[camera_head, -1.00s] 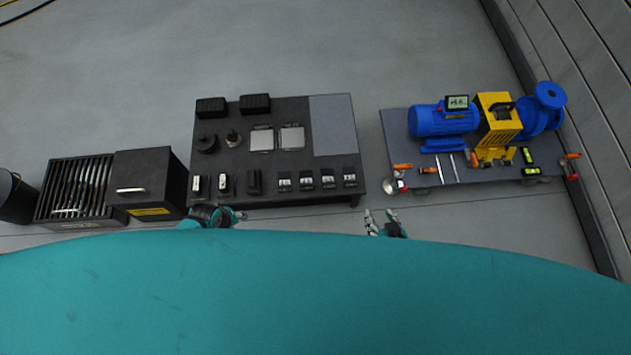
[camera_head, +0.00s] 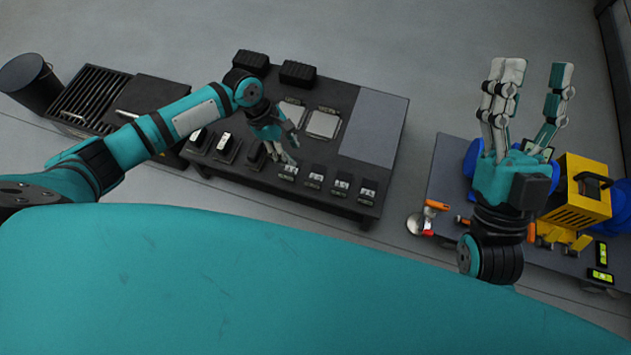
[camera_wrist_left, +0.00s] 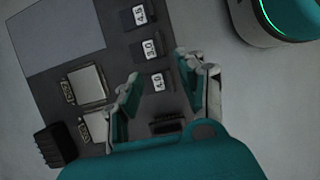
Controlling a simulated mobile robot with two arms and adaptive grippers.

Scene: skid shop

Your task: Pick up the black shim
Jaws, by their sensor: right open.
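A dark bench (camera_head: 372,200) carries a front row of small black blocks, most with white number labels. One block without a visible label, likely the black shim (camera_head: 256,153), sits left of my left gripper (camera_head: 290,142) in the head view. In the left wrist view a black ridged piece (camera_wrist_left: 168,126) shows low, between the finger bases of my left gripper (camera_wrist_left: 158,66). That gripper is above the bench, its fingers apart and empty; contact cannot be told. My right gripper (camera_head: 536,70) is raised on the right, open and empty, in front of the pump stand.
Labelled blocks (camera_head: 315,179) stand close to my left gripper. Square metal plates (camera_head: 323,124) and black ridged boxes (camera_head: 298,74) lie behind. A grey pad (camera_head: 374,125) on the bench's right is bare. A yellow unit (camera_head: 580,195) stands right.

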